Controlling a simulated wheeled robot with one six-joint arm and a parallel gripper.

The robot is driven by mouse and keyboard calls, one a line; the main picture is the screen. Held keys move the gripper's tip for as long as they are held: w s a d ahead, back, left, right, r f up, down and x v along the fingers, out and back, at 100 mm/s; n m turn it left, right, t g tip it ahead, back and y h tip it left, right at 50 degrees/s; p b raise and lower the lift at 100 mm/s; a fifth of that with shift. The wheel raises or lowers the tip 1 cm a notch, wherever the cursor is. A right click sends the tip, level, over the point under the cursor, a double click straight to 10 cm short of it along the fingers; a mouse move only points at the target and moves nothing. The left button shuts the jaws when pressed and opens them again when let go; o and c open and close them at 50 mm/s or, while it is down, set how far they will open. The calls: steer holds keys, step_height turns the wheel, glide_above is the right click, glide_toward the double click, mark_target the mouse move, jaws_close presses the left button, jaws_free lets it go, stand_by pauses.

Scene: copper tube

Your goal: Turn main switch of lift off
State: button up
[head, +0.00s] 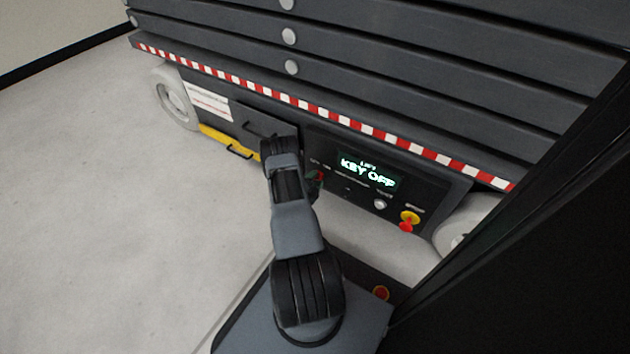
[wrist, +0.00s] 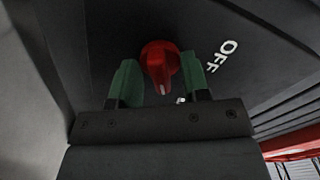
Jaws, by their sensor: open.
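The main switch is a red rotary knob (wrist: 159,66) on the lift's dark panel, near the top middle of the wrist view. A white OFF label (wrist: 222,56) is to its right, and another white mark is partly hidden below it. My gripper (wrist: 162,82) is open, with one green finger on each side of the knob; I cannot tell whether they touch it. In the head view the red knob (head: 320,176) is partly covered by my arm and gripper. The lift's display (head: 368,173) reads KEY OFF.
The lift (head: 230,88) has a red-and-white striped edge and stacked dark beams above the panel. A silver key switch (head: 380,203) and a red emergency button on yellow (head: 409,220) sit to the right. A yellow part (head: 228,142) is at left. Floor at left is clear.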

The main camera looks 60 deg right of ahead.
jaws_close()
stand_by(0.5)
steer(key=n, duration=1.1)
steer(key=shift+n, duration=0.6)
jaws_free()
stand_by(0.3)
